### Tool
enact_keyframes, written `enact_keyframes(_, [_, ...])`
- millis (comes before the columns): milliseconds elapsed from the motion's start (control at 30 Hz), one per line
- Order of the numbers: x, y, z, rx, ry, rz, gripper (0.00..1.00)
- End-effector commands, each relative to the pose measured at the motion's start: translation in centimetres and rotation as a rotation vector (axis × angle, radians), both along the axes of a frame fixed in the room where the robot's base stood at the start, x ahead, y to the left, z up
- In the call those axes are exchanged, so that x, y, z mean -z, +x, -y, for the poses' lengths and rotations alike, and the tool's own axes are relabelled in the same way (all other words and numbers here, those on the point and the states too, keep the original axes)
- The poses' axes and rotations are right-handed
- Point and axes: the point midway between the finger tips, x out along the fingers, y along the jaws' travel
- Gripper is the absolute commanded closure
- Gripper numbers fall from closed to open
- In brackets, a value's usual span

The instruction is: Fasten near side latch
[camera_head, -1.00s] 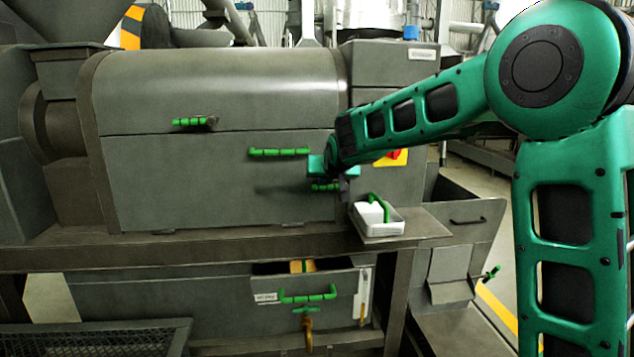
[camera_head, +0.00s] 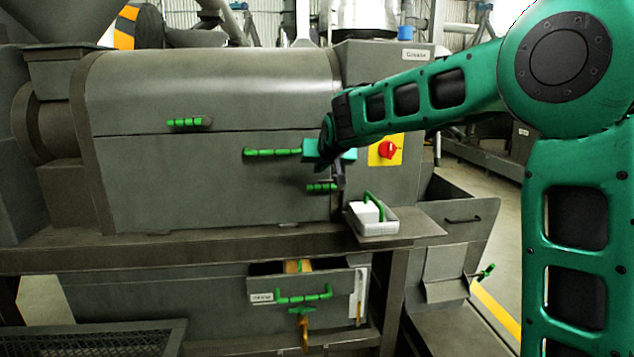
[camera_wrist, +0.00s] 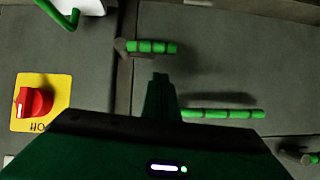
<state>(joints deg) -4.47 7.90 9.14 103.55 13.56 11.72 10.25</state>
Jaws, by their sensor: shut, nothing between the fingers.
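A short latch with a green ribbed grip (camera_head: 322,187) sits at the right edge of the grey machine's front cover (camera_head: 215,185). In the wrist view the latch (camera_wrist: 150,47) has a grey pivot on the left, and its grip lies level across the cover's edge seam. My gripper (camera_head: 338,180) is beside the latch in the head view, partly hidden by my wrist. In the wrist view my gripper's dark fingers (camera_wrist: 160,82) are together and empty, just below the latch, with a visible gap. A second green latch (camera_head: 187,122) sits farther left at the upper seam.
A long green handle (camera_head: 272,152) is on the cover, close left of my wrist. A red switch on a yellow plate (camera_head: 388,150) is to the right. A drawer with a green handle (camera_head: 303,296) is lower down.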

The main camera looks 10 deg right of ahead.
Motion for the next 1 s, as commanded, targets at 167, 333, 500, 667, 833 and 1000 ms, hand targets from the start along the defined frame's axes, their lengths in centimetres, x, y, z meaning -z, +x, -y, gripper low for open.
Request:
enact_keyframes(167, [-2.2,-3.3,-0.3,-0.001,0.000,0.002,1.00])
enact_keyframes(333, [-3.8,-5.7,-0.5,0.000,0.000,0.002,1.00])
enact_keyframes(500, [-4.7,-7.2,-0.6,0.000,0.000,0.001,1.00])
enact_keyframes(667, [-5.1,-7.7,-0.6,0.001,0.000,0.001,1.00])
enact_keyframes(833, [-5.1,-7.7,-0.6,0.001,0.000,0.001,1.00])
enact_keyframes(1000, [-4.9,-7.8,-0.4,0.004,-0.001,-0.002,1.00])
